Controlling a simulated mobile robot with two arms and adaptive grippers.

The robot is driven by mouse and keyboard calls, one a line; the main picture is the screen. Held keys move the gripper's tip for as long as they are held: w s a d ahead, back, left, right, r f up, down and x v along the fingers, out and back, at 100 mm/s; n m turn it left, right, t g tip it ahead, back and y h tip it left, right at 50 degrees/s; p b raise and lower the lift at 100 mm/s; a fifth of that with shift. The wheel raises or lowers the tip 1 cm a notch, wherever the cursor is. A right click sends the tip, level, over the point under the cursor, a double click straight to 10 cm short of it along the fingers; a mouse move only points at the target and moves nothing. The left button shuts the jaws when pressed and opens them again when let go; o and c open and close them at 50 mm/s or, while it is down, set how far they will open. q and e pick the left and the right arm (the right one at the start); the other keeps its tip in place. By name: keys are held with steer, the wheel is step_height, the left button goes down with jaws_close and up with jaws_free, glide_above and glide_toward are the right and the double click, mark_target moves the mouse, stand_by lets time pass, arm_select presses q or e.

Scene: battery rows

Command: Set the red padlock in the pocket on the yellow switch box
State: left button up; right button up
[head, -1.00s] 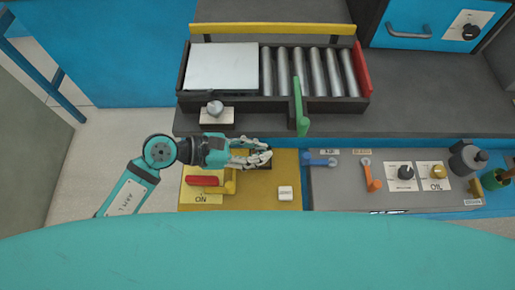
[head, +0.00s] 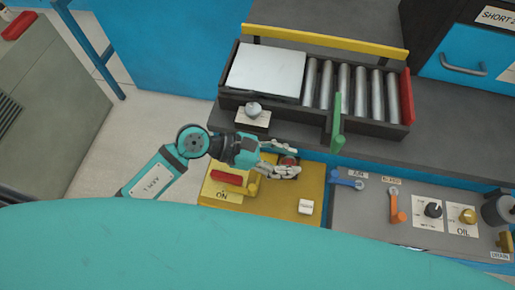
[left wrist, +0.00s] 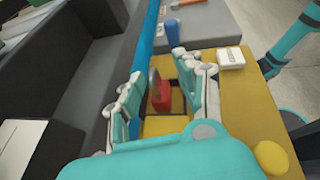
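The yellow switch box (head: 285,206) lies in front of the conveyor, with a red handle (head: 227,175) marked ON and a small white block (head: 306,207) on its top. The red padlock (left wrist: 160,96) stands in the dark-edged pocket (left wrist: 178,103) on the box. In the head view the padlock (head: 288,160) shows only partly between the fingers. My left gripper (left wrist: 160,95) is open around the padlock, with gaps on both sides of it. My right gripper is not in view.
Behind the box is a roller conveyor (head: 309,119) with a green upright lever (head: 337,122). A grey panel (head: 375,215) with blue and orange handles and knobs is to the right. A silver knob (head: 253,109) on a white plate is close behind my left wrist.

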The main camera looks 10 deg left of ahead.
arm_select(q)
steer(key=b+v, duration=0.2)
steer(key=v, duration=0.8)
steer(key=shift+s+a, duration=0.1)
steer(key=shift+a, duration=0.2)
steer(key=shift+s+a+r, duration=0.1)
steer(key=shift+a+r, duration=0.35)
steer(key=shift+a, duration=0.15)
